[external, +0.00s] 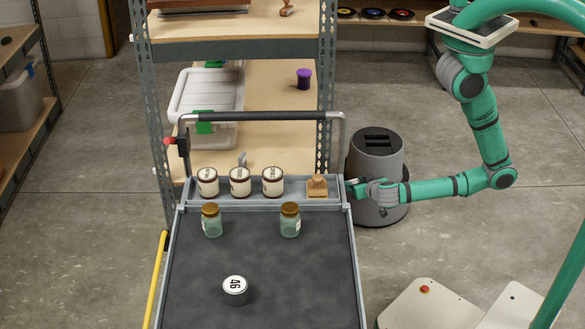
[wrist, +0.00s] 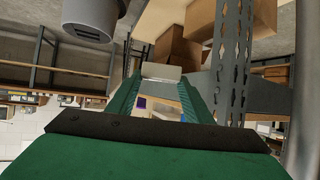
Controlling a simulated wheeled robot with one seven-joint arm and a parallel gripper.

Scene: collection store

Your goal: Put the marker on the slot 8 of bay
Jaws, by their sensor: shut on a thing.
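My gripper (external: 352,187) is low beside the right end of the cart's raised back tray (external: 220,194). In the wrist view its two green fingers (wrist: 160,80) are shut on a small pale block-like piece (wrist: 161,72), which I take to be the marker. In the external view the piece is too small to make out. The tray holds several white tins (external: 240,182) with dark rims and a wooden block with a knob (external: 317,186). I see no readable slot numbers, so I cannot tell which place is slot 8.
Two green jars (external: 290,220) and a tin marked 46 (external: 235,291) stand on the dark cart top (external: 190,290). A grey cylinder (external: 376,155) stands close behind my gripper.

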